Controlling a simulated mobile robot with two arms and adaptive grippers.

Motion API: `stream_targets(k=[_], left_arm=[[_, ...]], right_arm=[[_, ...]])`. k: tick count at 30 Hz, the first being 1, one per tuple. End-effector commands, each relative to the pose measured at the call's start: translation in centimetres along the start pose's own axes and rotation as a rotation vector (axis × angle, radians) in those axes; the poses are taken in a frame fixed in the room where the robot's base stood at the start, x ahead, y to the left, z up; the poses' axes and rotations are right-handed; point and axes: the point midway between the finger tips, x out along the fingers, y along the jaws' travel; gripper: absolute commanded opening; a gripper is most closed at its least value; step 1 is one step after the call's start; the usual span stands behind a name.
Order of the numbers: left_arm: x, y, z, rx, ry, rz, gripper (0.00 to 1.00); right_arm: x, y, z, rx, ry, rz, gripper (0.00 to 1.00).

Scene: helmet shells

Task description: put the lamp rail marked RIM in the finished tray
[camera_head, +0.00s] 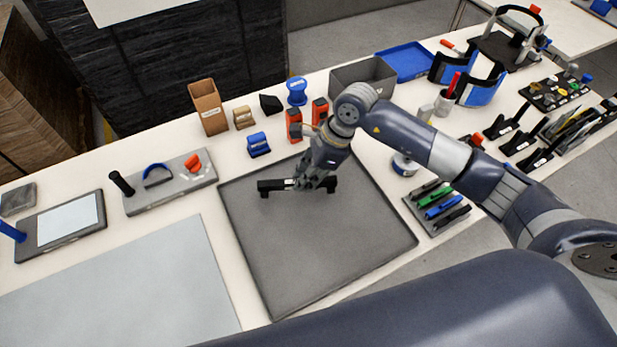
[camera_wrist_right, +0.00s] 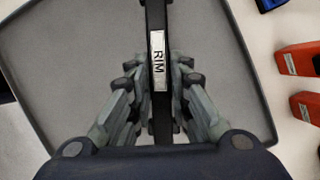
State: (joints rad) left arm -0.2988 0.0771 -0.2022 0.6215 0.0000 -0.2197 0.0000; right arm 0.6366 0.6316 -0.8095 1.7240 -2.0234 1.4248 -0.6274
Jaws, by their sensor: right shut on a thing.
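The lamp rail (camera_head: 270,185) is a black bar with a foot at each end and a white label. In the right wrist view the rail (camera_wrist_right: 160,110) shows the label RIM, and the fingers stand on both sides of it. My right gripper (camera_head: 315,183) is shut on the rail, over the back part of the dark grey mat; I cannot tell whether the rail touches the mat. A blue tray (camera_head: 405,60) and a grey bin (camera_head: 345,76) stand at the back right; I cannot read a finished mark on either. My left gripper is not in view.
Orange blocks (camera_head: 294,126), a blue clamp-like piece (camera_head: 258,144) and a cardboard box (camera_head: 208,106) stand behind the dark mat (camera_head: 310,250). A tray of coloured pens (camera_head: 440,205) lies to its right. The front of the mat is clear.

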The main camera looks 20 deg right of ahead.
Motion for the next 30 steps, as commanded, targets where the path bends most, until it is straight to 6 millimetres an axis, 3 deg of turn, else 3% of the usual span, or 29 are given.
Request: stream_targets(k=[4, 9, 22, 23, 25, 30], left_arm=[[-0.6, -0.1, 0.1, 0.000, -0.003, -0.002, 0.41], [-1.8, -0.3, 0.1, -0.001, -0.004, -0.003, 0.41], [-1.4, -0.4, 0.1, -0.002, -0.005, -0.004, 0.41], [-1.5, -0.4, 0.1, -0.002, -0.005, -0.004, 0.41], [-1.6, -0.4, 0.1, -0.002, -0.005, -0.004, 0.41], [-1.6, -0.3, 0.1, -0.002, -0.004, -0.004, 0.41]], right_arm=[[-0.3, -1.2, -0.7, 0.002, -0.001, -0.001, 0.00], [2.3, -0.9, -1.6, 0.002, -0.002, 0.004, 0.00], [3.5, -1.1, -2.0, -0.002, -0.001, -0.001, 0.00], [3.4, -1.0, -2.0, -0.002, -0.001, -0.001, 0.23], [3.3, -1.0, -2.0, -0.001, -0.001, -0.001, 0.38], [3.3, -1.0, -2.0, -0.001, -0.001, 0.000, 0.38]])
